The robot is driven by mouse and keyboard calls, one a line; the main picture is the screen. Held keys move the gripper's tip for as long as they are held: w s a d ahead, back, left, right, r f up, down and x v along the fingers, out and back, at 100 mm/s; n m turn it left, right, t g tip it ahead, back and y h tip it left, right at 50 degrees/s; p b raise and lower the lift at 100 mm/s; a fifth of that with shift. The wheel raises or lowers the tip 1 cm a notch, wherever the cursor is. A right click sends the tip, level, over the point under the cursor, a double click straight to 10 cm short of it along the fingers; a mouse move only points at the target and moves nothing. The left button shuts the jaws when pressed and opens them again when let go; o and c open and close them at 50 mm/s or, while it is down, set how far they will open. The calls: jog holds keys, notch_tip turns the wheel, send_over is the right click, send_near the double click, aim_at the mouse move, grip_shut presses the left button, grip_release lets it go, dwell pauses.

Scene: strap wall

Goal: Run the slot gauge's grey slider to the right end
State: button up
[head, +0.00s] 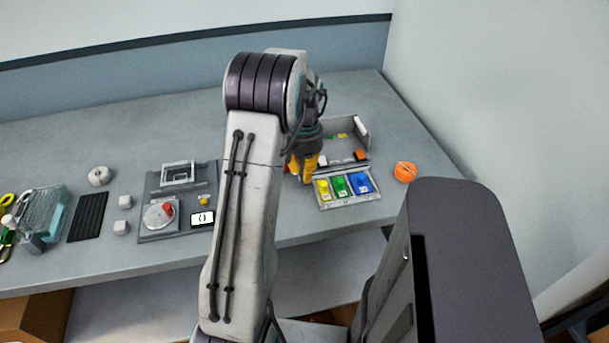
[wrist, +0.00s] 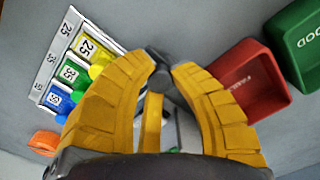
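My gripper (head: 302,170) is low over the bench at the left end of a grey framed unit (head: 336,157). I cannot tell for sure whether this unit is the slot gauge. In the wrist view my gripper's yellow fingers (wrist: 167,68) curve in towards each other. A dark grey piece (wrist: 160,80), possibly the slider, shows between their tips. I cannot tell whether the fingers press on it. The fingers and arm hide most of what lies beneath them.
Yellow (head: 322,188), green (head: 340,186) and blue (head: 361,183) compartments lie in front. An orange round object (head: 405,171) stands to the right. The wrist view shows a red bin (wrist: 248,82) and a green bin (wrist: 303,50). A panel with a dial (head: 159,215) lies left of my arm.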

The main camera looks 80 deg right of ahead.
aim_at(365, 168)
jog(key=shift+c, duration=0.2)
jog(key=shift+s+d+p, duration=1.05)
jog(key=shift+s+p, duration=0.2)
jog(key=shift+s, duration=1.35)
jog(key=shift+s+d+p, duration=1.1)
jog(key=shift+s+p, duration=0.1)
jog(key=shift+s, duration=1.35)
jog(key=shift+s+d+p, duration=1.05)
jog(key=shift+s+p, duration=0.2)
jog(key=shift+s, duration=1.35)
jog(key=o, duration=0.6)
jog(key=shift+s, duration=0.1)
jog(key=shift+c, duration=0.2)
jog(key=shift+r, duration=0.15)
jog(key=shift+r+p, duration=1.95)
jog(key=shift+r, duration=0.9)
